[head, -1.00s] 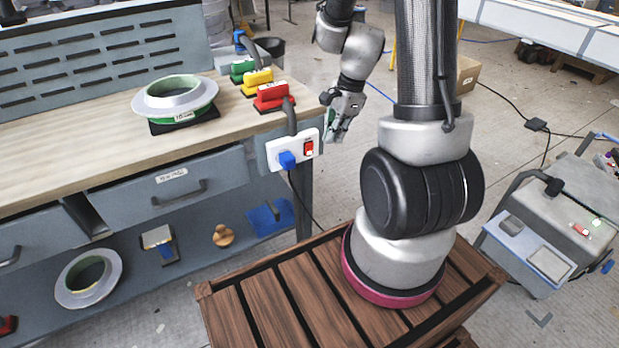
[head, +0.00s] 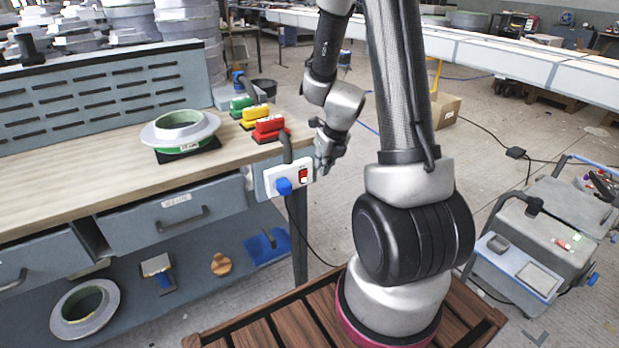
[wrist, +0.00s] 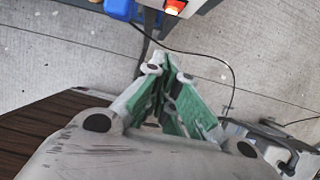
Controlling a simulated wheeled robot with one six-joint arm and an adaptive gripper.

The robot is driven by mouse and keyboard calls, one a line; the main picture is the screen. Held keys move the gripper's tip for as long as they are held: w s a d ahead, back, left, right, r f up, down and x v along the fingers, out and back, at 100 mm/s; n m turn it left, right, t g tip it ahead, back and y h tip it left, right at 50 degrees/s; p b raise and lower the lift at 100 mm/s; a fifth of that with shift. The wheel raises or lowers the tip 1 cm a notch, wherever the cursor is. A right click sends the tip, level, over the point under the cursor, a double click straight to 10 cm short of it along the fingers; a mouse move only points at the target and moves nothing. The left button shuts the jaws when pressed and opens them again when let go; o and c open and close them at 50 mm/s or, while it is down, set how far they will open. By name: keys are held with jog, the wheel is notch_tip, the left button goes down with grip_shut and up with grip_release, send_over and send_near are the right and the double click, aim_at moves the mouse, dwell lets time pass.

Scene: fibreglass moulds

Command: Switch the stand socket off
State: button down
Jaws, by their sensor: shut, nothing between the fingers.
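The stand socket (head: 270,184) is a white box on the workbench's right end. A blue plug (head: 284,187) sits in it, and its red rocker switch (head: 304,175) is on the right. My gripper (head: 323,166) is just right of the switch, with a small gap apparent. In the wrist view, my gripper (wrist: 172,62) has its green-padded fingers together at the tips, with nothing between them. The switch (wrist: 175,6) glows orange-red at the top edge, beyond the fingertips, beside the blue plug (wrist: 121,8). Most of the socket is cut off there.
A dark cable hangs below the socket. A grey cart (head: 535,245) stands at right. The floor right of the bench is fairly open.

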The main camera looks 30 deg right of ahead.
aim_at(304, 176)
jog(key=shift+f, duration=0.1)
jog(key=shift+w+a+f, duration=0.1)
jog(key=shift+w+f, duration=1.8)
jog(key=shift+f, duration=0.3)
jog(key=shift+w+f, duration=1.9)
jog(key=shift+f, duration=0.25)
jog(key=shift+w+r, duration=0.2)
jog(key=shift+w, duration=0.25)
jog(key=shift+r, duration=0.1)
jog(key=shift+r, duration=0.7)
